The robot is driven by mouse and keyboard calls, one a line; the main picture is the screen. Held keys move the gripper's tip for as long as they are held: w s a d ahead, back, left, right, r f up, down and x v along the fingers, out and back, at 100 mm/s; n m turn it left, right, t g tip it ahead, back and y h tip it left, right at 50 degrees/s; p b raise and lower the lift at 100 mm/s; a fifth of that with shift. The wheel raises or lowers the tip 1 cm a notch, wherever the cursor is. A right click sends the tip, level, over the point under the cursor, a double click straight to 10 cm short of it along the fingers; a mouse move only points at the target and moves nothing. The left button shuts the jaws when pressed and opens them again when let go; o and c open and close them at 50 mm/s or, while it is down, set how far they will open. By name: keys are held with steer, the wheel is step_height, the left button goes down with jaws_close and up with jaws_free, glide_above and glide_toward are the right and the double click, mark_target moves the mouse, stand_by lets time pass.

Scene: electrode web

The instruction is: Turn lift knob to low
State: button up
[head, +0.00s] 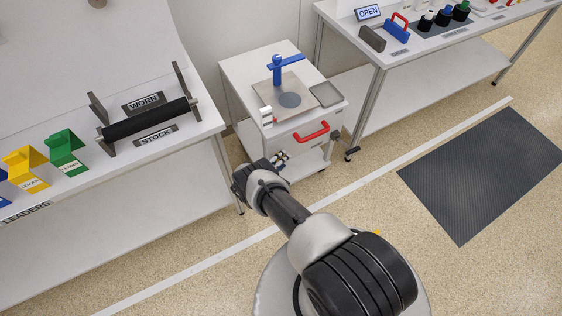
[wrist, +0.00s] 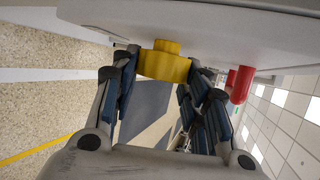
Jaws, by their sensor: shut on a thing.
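The lift knob is a yellow round knob (wrist: 163,66) with a narrower raised part, on the pale face of the white cabinet in the wrist view. My gripper (wrist: 160,75) has its two dark fingers on either side of the knob and is shut on it. In the head view my gripper (head: 278,160) is low at the front of the small white cabinet (head: 262,85). The knob is not visible there, and no low mark or setting can be read in either view.
A red drawer handle (head: 311,131) is on the cabinet front, also beside my fingers in the wrist view (wrist: 240,85). A blue clamp (head: 278,68) and grey tray (head: 326,94) are on top. Tables stand either side; a dark mat (head: 485,175) lies right.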

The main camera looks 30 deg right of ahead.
steer(key=shift+s, duration=0.1)
stand_by(0.5)
steer(key=o, duration=1)
steer(key=shift+o, duration=0.2)
steer(key=shift+a+r, duration=0.1)
steer(key=shift+a, duration=0.05)
steer(key=v, duration=1.1)
steer(key=shift+s+a, duration=0.15)
steer(key=shift+a, duration=0.2)
